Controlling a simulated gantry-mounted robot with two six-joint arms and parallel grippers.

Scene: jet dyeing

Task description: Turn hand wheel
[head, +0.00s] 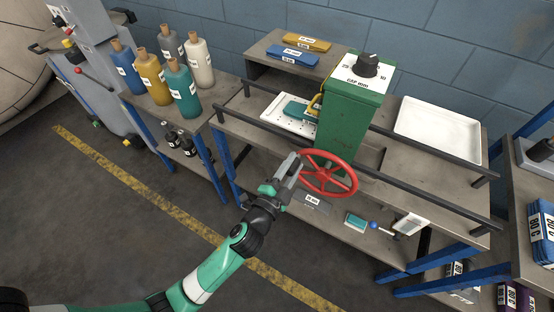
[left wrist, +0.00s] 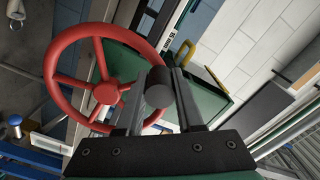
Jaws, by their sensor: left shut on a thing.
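The red hand wheel (head: 343,190) is on the front of a green box (head: 349,118) with a black dial on top. In the left wrist view the wheel (left wrist: 59,99) fills the left side, with its hub and spokes showing. My left gripper (head: 292,163) is at the wheel's left rim. In the left wrist view its fingers (left wrist: 159,105) are shut around a dark grey cylindrical handle (left wrist: 158,87) by the right side of the rim. The fingers partly hide the rim there. My right gripper is not in view.
The box stands on a bench with dark rails (head: 425,200). A white tray (head: 440,130) lies to its right. Several bottles (head: 152,78) stand on the table at left. A shelf with blue packs (head: 541,232) is at far right. The floor in front is clear.

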